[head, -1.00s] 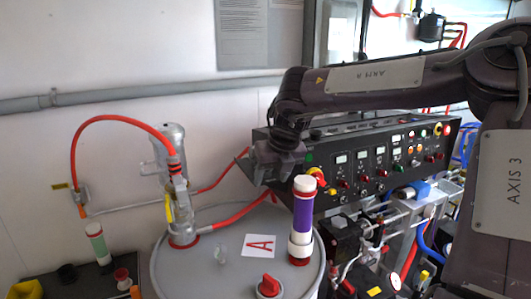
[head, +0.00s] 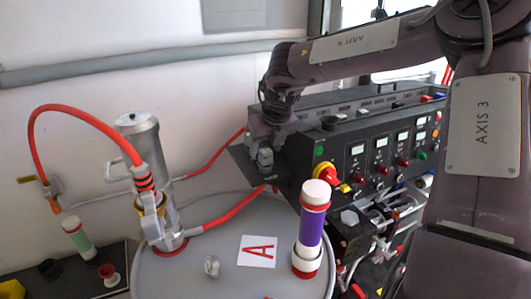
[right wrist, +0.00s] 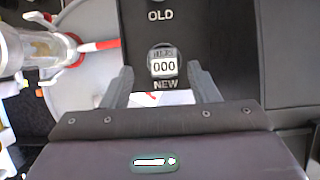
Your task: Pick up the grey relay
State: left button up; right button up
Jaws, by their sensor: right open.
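A small grey round-topped piece with a white "000" label, which I take as the grey relay (right wrist: 163,62), sits on a black plate (right wrist: 213,25) above the word NEW in the right wrist view. My right gripper (right wrist: 160,78) is open, its two fingers apart on the left and right of the picture just below the piece. I cannot tell how close they are in height. In the head view my right gripper (head: 265,155) is over the black plate at the left end of the control panel, largely hiding what is there. My left gripper is not in view.
The control panel (head: 370,150) stands right of the gripper. The grey drum (head: 190,280) in front carries a purple-banded cylinder (head: 310,230) and a pump with a red hose (head: 92,107).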

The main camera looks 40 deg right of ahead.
aim_at(266, 150)
jog(key=x, duration=0.1)
jog(key=p+x, duration=0.1)
jog(key=x, duration=0.2)
jog(key=shift+w+d+r+p, duration=0.1)
jog(key=shift+d+p, duration=0.15)
jog(key=shift+p, duration=0.05)
jog(key=shift+c, duration=2.6)
jog(key=c, duration=0.5)
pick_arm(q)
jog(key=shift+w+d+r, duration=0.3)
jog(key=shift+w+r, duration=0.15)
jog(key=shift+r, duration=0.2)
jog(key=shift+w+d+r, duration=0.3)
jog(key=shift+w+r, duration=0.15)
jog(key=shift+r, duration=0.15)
pick_arm(e)
jog(key=shift+c, duration=0.2)
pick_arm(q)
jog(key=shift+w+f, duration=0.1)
pick_arm(e)
jog(key=shift+r, duration=0.15)
